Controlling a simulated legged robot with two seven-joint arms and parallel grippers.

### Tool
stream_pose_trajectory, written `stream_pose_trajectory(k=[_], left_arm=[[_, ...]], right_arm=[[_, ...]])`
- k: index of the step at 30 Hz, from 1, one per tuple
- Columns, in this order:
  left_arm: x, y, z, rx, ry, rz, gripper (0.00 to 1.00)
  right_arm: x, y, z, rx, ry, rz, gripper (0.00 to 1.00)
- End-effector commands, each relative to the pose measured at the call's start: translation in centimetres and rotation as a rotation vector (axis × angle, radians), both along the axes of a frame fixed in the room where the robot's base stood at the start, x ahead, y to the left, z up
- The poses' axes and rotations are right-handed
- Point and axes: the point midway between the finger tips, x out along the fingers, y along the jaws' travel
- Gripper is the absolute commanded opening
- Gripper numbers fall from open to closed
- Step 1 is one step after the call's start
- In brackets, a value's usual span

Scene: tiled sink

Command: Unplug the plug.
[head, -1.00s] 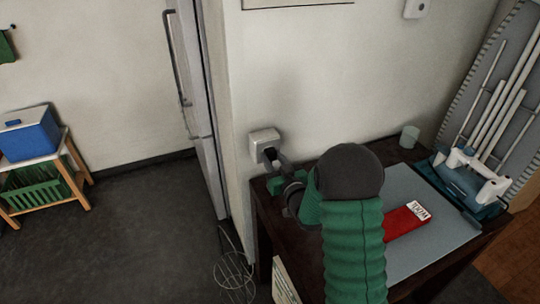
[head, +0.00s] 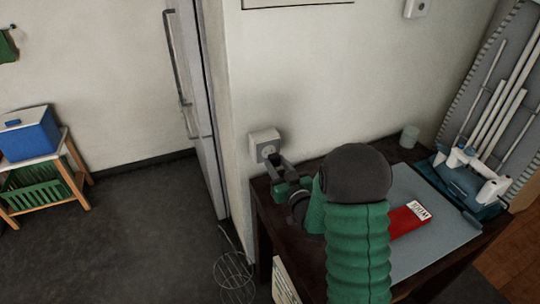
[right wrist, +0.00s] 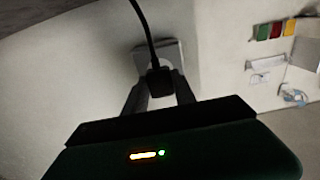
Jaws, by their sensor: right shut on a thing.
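The white wall socket (head: 265,144) is on the wall just above the dark table's left end. Its round recess shows uncovered in the head view. My right gripper (head: 276,161) is just in front of and below the socket, apart from it. In the right wrist view, the gripper (right wrist: 160,84) is shut on the black plug (right wrist: 159,80), with a black cable rising from it. The socket (right wrist: 171,54) shows behind the plug there. The plug is hard to make out between the fingers in the head view. My left gripper is not in view.
The dark table (head: 262,197) holds a grey mat (head: 405,250), a red box (head: 405,222) and a cup (head: 410,136). A blue-and-white rack (head: 470,180) stands at the right. A wire stand (head: 235,275) is on the floor left of the table.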

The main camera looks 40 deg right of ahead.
Motion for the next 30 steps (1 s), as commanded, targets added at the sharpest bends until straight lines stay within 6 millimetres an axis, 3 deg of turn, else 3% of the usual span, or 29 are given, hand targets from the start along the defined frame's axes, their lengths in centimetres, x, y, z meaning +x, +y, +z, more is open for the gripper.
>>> stream_pose_trajectory(k=[21,30], left_arm=[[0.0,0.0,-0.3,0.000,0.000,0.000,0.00],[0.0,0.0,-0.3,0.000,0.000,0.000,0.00]], right_arm=[[-2.7,0.9,0.1,-0.001,-0.002,0.000,0.00],[-2.8,0.9,0.1,-0.001,-0.002,0.000,0.00]])
